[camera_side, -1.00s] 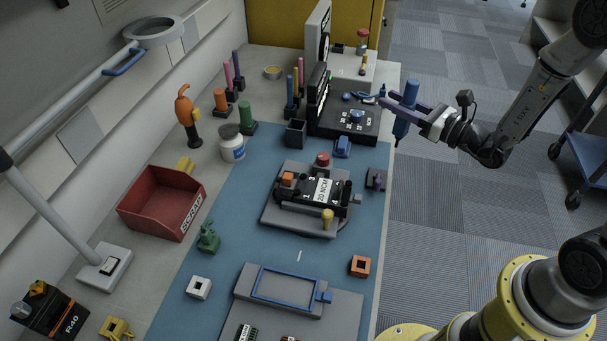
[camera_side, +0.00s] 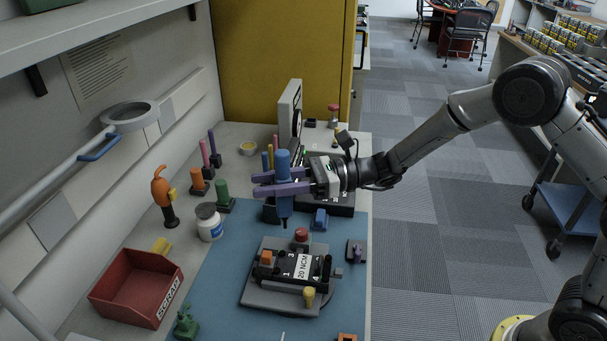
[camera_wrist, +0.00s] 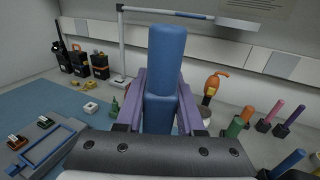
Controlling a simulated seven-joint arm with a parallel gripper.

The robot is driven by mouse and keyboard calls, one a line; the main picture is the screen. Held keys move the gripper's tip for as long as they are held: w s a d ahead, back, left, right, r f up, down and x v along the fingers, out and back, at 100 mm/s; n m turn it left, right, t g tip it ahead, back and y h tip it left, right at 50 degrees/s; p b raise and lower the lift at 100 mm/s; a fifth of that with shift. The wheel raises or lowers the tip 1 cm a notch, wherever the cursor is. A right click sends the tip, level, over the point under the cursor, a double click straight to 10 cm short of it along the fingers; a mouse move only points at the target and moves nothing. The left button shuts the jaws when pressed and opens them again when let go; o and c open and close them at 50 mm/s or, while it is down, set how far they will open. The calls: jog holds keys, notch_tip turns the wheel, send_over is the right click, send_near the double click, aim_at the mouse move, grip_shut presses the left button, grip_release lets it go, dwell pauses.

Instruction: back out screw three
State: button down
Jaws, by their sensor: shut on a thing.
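My gripper (camera_side: 284,188) has its purple fingers shut on a blue-handled screwdriver (camera_side: 283,165). The screwdriver hangs upright with its dark tip down, in the air behind the black radio. In the wrist view the blue handle (camera_wrist: 165,70) stands between the purple fingers. The black radio (camera_side: 291,268), labelled 20 NCM, sits on a grey fixture plate (camera_side: 262,296) on the blue mat. An orange block, a red knob (camera_side: 301,234) and a yellow knob (camera_side: 309,293) show around it. The screws are too small to tell apart.
A red scrap bin (camera_side: 137,287) stands at the left, with a white jar (camera_side: 209,222) and an orange driver (camera_side: 163,195) behind it. A blue block (camera_side: 320,219) and a dark holder with a purple piece (camera_side: 356,251) lie near the radio. The mat left of the radio is clear.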

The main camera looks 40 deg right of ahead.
jog(key=shift+g, duration=0.3)
jog(key=shift+s+a+f, duration=0.15)
jog(key=shift+a+f, duration=0.1)
jog(key=shift+f, duration=0.65)
jog(key=shift+s+a+f, duration=0.1)
jog(key=shift+a+f, duration=0.15)
jog(key=shift+f, duration=0.65)
jog(key=shift+s+a+f, duration=0.15)
jog(key=shift+a+f, duration=0.1)
jog(key=shift+f, duration=0.65)
jog(key=shift+f, duration=0.35)
jog(key=shift+s+f, duration=0.1)
jog(key=shift+f, duration=0.2)
dwell(0.9)
jog(key=shift+r, duration=0.2)
dwell(0.7)
jog(key=shift+r, duration=2.85)
